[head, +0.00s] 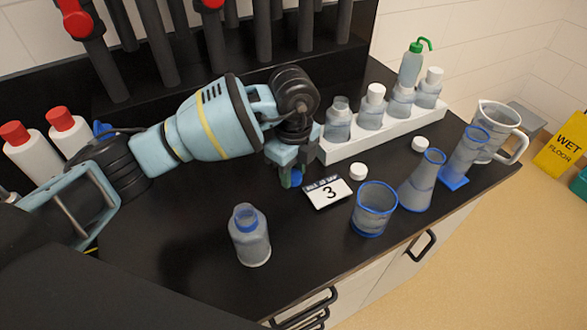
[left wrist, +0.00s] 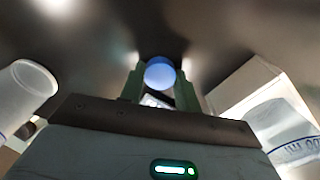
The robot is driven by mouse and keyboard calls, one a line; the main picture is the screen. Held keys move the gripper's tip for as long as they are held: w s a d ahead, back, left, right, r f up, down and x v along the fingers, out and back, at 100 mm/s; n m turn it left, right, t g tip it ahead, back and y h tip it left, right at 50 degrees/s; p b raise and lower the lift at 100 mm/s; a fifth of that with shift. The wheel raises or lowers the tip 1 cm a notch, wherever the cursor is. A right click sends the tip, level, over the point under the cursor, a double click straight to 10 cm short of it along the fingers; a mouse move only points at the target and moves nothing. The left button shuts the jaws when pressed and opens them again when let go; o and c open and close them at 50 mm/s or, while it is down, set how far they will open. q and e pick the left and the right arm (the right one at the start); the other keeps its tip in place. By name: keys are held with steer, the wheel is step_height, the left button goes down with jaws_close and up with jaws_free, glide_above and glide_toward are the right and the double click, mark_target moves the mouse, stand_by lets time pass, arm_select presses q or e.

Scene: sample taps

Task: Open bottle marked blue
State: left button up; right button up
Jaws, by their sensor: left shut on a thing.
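A clear bottle (head: 250,240) with a blue-marked neck stands upright on the black bench, near the front. Its top looks open, with no cap on it. My left gripper (head: 291,178) is behind and to the right of this bottle, apart from it, low over the bench. It is shut on a small blue cap (head: 297,177), which also shows between the fingers in the left wrist view (left wrist: 160,73). Whether the cap touches the bench is hard to tell. My right gripper is not in view.
A card marked 3 (head: 328,192) and a loose white cap (head: 358,171) lie right of the gripper. A white rack (head: 345,149) holds several bottles behind. The bench front-left is clear.

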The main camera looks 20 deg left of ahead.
mark_target(293, 175)
arm_select(q)
steer(key=o, duration=1.1)
steer(key=shift+f, duration=0.1)
steer(key=shift+c, duration=0.2)
step_height(293, 175, up, 12)
steer(key=shift+p, duration=0.35)
